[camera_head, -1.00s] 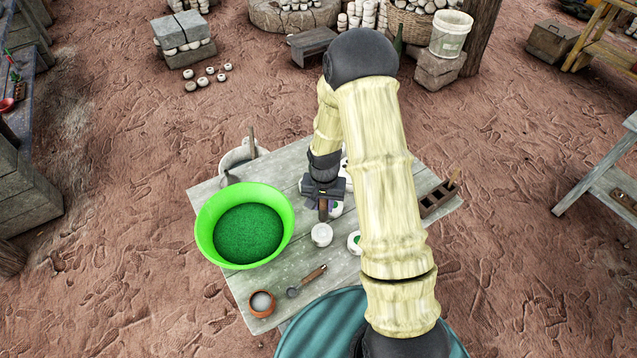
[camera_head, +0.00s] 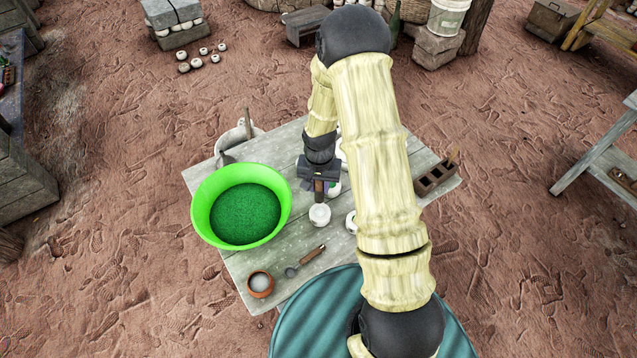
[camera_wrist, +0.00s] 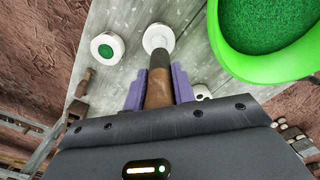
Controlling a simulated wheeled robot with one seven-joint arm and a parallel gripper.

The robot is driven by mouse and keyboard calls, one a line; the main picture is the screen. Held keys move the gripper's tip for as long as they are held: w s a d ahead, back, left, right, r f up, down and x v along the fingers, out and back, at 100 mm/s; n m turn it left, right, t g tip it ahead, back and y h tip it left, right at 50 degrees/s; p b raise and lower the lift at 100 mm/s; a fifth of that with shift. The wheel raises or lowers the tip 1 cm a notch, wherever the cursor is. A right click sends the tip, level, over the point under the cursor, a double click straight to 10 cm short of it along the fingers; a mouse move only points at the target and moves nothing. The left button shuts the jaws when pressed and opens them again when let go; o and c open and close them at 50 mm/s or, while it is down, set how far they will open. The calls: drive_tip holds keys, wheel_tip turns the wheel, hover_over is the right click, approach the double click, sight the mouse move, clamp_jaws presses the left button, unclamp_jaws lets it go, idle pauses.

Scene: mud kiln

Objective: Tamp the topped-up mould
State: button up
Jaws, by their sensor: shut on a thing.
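My gripper (camera_head: 319,184) is shut on the wooden-handled tamper (camera_wrist: 159,88), its purple fingers on both sides of the brown handle. The tamper's dark shaft points at a round white mould (camera_head: 320,215), which also shows in the wrist view (camera_wrist: 158,38). The tamper's end lines up with this mould; I cannot tell whether it touches. The mould's filling is not clearly visible. A second white mould with green filling (camera_wrist: 107,48) stands beside it; in the head view my arm partly hides it (camera_head: 350,222).
A bright green basin (camera_head: 200,212) of green powder stands left on the grey plank table (camera_head: 245,268). A small clay pot (camera_head: 260,284) and a wooden-handled tool (camera_head: 305,262) lie at the front. A pail (camera_head: 235,138) is behind the basin, a brown holder (camera_head: 435,178) at right.

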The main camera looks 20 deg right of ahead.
sight(320, 200)
drive_tip(key=shift+d+f+b, duration=0.25)
drive_tip(key=shift+f+b, duration=0.15)
drive_tip(key=shift+f, duration=0.45)
drive_tip(key=shift+a+f+b, duration=0.1)
drive_tip(key=shift+f+b, duration=0.55)
drive_tip(key=shift+f, duration=0.2)
drive_tip(key=shift+f+b, duration=1.2)
drive_tip(key=shift+f, duration=0.55)
drive_tip(key=shift+f+b, duration=0.3)
drive_tip(key=shift+f, duration=0.15)
drive_tip(key=shift+s, duration=0.1)
drive_tip(key=shift+r, duration=0.1)
